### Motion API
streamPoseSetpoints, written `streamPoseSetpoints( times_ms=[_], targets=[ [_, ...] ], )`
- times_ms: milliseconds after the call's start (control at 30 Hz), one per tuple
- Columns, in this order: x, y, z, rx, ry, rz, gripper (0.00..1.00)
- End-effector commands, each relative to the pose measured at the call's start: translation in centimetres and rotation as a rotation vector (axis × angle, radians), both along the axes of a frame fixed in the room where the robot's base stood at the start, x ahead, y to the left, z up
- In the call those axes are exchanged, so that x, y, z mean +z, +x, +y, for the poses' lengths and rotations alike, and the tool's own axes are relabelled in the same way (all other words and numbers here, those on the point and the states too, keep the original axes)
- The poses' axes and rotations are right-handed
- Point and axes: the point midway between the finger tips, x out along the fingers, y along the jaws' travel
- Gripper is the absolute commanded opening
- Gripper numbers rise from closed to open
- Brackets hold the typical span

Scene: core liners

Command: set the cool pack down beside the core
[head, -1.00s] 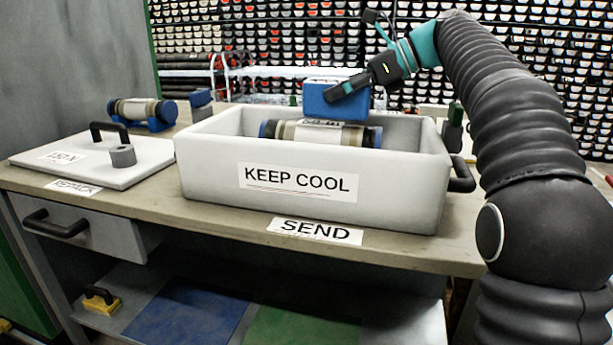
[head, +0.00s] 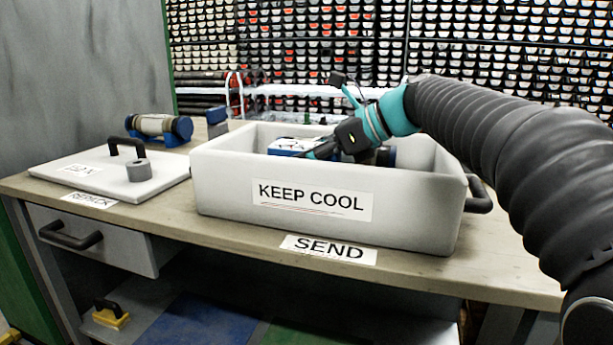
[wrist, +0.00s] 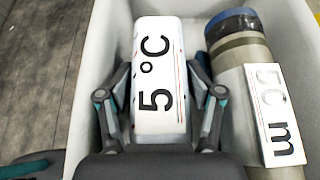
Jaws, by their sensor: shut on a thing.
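The cool pack (wrist: 158,75), a blue block with a white "5°C" label on top, is between the fingers of my gripper (wrist: 160,105) in the wrist view. My gripper is shut on it, inside the white KEEP COOL box (head: 230,185). In the head view the pack (head: 290,146) shows just above the box's front wall. The core (wrist: 240,60), a tan cylinder with a dark blue end cap and a white label, lies to the right of the pack in the wrist view. Whether the pack touches the box floor is hidden.
The SEND label (head: 328,249) is on the bench's front edge.

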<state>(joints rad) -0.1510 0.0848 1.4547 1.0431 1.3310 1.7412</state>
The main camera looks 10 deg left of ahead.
Motion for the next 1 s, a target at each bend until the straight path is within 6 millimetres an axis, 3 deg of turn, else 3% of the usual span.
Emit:
streamPoseSetpoints(
  times_ms=[300,700,733,767,800,1000],
  targets=[
    [-3.6,0.0,0.0,0.000,0.001,0.001,0.00],
    [-4.0,0.0,0.0,-0.001,0.001,-0.001,0.00],
    [-4.1,0.0,0.0,0.000,0.000,0.000,0.67],
    [-4.1,0.0,0.0,0.000,0.000,0.000,0.75],
    [-4.1,0.0,0.0,0.000,0.000,0.000,0.76],
    [-4.1,0.0,0.0,0.001,0.000,0.000,0.76]
  ],
)
